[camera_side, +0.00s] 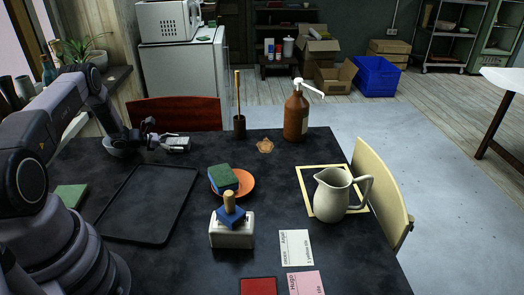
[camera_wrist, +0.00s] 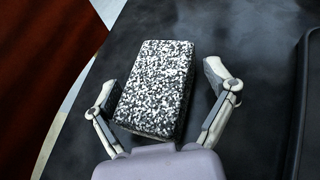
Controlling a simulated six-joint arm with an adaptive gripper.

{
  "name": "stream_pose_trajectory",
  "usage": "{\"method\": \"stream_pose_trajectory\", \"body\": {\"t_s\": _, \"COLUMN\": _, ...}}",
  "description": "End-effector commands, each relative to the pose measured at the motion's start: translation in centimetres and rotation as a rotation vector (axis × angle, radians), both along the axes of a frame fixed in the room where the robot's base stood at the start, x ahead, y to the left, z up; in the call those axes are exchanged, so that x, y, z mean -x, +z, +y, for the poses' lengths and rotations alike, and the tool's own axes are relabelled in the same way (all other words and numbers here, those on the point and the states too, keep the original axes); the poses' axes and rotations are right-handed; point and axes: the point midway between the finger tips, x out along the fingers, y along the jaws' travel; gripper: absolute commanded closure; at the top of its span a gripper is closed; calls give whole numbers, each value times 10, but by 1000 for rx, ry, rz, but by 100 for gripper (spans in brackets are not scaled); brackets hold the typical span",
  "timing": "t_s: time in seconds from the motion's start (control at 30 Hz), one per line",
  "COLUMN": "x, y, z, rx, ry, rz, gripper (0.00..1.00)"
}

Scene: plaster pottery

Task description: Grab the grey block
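The grey block (camera_wrist: 158,88) is a box speckled black and white, lying on the dark table and slightly turned in the wrist view. My gripper (camera_wrist: 162,82) is open, with one finger to the left of the block and one to the right. Dark gaps show between both fingers and the block's sides. The gripper's palm covers the area just below the block's near end. In the side view my gripper (camera_side: 165,140) is low over the table's far left part, and the block is hard to tell apart from the fingers there.
An empty black tray (camera_side: 103,222) lies nearer than the gripper. A red-brown chair (camera_side: 175,112) stands behind the table edge. A wooden-handled brush in a dark cup (camera_side: 239,126) stands to the right. An orange plate (camera_side: 247,184) with sponges and a white pitcher (camera_side: 331,197) are farther right.

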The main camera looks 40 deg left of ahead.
Motion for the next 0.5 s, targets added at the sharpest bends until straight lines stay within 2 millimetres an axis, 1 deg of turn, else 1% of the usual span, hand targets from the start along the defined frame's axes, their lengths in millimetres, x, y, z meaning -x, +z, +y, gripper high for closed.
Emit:
{"method": "stream_pose_trajectory", "body": {"t_s": 0.03, "x": 0, "y": 0, "z": 0, "rx": 1, "ry": -1, "rz": 1, "gripper": 29}}
{"method": "stream_pose_trajectory", "body": {"t_s": 0.4, "x": 0, "y": -1, "z": -1, "rx": 2, "ry": -1, "rz": 2, "gripper": 77}}
{"method": "stream_pose_trajectory", "body": {"t_s": 0.47, "x": 1, "y": -1, "z": -1, "rx": 2, "ry": -1, "rz": 2, "gripper": 85}}
{"method": "stream_pose_trajectory", "body": {"t_s": 0.5, "x": 1, "y": -1, "z": -1, "rx": 2, "ry": -1, "rz": 2, "gripper": 86}}
